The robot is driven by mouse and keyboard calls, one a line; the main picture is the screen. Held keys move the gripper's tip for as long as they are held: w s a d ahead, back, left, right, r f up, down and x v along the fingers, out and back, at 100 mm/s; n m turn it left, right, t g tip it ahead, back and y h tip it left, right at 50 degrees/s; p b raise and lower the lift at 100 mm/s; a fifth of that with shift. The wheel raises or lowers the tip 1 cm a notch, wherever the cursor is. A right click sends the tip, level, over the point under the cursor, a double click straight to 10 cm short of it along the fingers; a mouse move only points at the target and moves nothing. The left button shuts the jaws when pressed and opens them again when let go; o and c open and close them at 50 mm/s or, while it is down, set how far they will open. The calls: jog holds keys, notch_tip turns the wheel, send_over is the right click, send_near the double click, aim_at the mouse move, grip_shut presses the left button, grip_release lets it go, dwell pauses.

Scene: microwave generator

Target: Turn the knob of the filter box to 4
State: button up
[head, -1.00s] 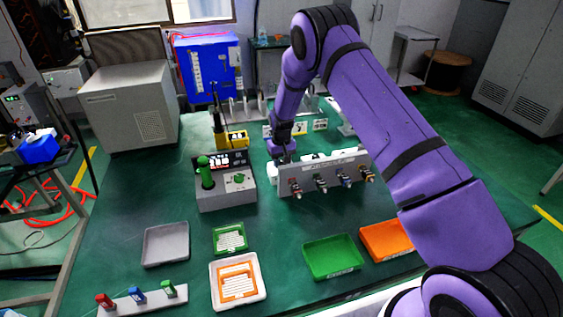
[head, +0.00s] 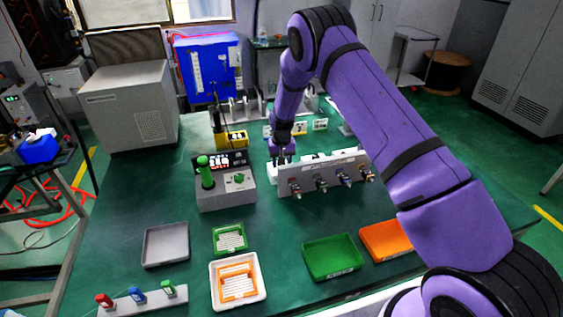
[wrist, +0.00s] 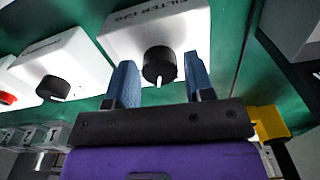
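The filter box (wrist: 185,25) is a white box with dark lettering at the top of the wrist view. Its round black knob (wrist: 159,65) carries a white pointer mark directed toward my gripper's body. My gripper (wrist: 161,82) is open, with one blue finger on each side of the knob and visible gaps between. I cannot tell how far the fingertips reach along the knob. No scale numbers are readable. In the head view my gripper (head: 283,157) points down behind the grey valve panel, and the knob cannot be made out there.
A second white box with a black knob (wrist: 53,88) stands to the left in the wrist view. A yellow part (wrist: 270,122) is at the right. In the head view the grey valve panel (head: 310,172) stands in front of my gripper. A control box with a green lever (head: 225,197) is left.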

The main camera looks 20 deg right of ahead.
jog(key=shift+o, duration=0.6)
notch_tip(320, 180, up, 11)
dwell(0.4)
